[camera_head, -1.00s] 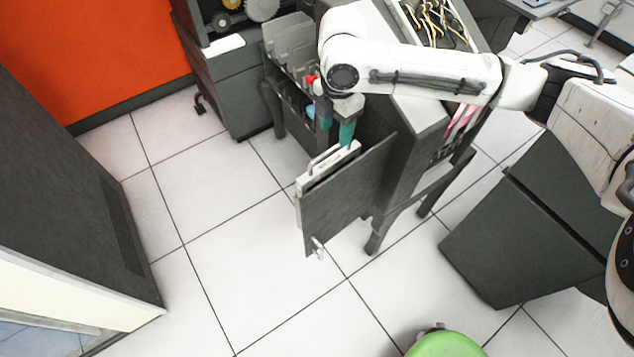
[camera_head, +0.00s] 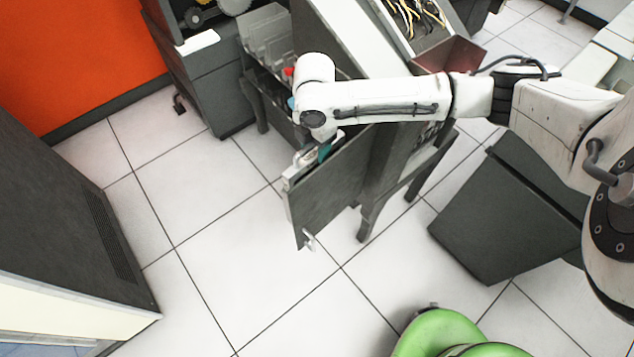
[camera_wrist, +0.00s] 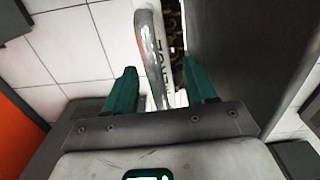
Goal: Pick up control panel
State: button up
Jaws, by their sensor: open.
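My gripper (camera_head: 325,150) has teal fingers and points down at the panel's top. In the wrist view my gripper (camera_wrist: 160,72) is open, one finger on each side of the handle. I cannot tell whether either finger touches it. My wrist hides part of the panel in the head view.
The open door hangs from a dark grey machine (camera_head: 390,165) on legs. A rack of clear dividers (camera_head: 268,45) stands behind the gripper. A dark cabinet (camera_head: 60,190) is at the left. White tiled floor (camera_head: 240,230) is free between. A green rounded object (camera_head: 435,332) is at the bottom.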

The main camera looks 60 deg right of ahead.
jog(key=shift+c, duration=0.3)
grip_shut()
dwell(1.1)
jog(key=shift+w+r, duration=0.1)
